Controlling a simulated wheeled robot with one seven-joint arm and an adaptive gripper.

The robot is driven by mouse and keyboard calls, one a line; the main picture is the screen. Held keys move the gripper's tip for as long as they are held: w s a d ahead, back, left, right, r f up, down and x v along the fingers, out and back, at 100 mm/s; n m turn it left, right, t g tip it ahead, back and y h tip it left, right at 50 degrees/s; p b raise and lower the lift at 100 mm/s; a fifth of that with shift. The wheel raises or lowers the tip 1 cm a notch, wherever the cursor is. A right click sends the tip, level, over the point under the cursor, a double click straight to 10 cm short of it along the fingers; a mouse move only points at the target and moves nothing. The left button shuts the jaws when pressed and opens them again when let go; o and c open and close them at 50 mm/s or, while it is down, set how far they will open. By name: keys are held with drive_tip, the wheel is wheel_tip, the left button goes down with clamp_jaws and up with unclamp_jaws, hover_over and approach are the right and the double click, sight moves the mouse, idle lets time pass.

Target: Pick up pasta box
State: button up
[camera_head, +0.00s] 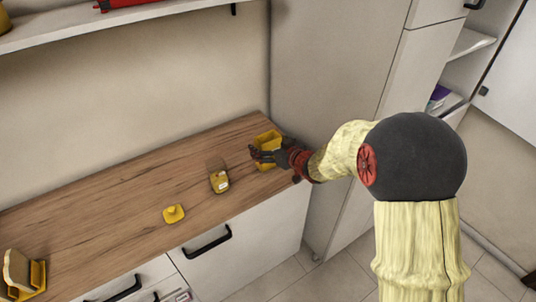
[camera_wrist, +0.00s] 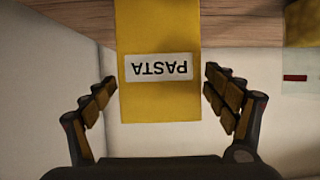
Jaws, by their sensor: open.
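The pasta box is yellow with a white label reading PASTA, upside down in the wrist view (camera_wrist: 158,28). It stands on the wooden counter near the tall cabinet in the head view (camera_head: 271,140), partly hidden by my gripper. In the wrist view, my gripper (camera_wrist: 160,102) is open, with one finger on each side of the box and a gap visible on both sides. Whether the fingers reach past the box's face is hard to tell.
On the wooden counter (camera_head: 110,205) stand a jar with a yellowish body (camera_head: 219,181), a small yellow object (camera_head: 173,214) and a yellow holder (camera_head: 38,275) with a tan piece. A tall cabinet (camera_head: 325,70) rises close behind the box. The counter's middle left is clear.

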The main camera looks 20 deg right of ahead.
drive_tip(key=c, duration=0.4)
drive_tip(key=c, duration=1)
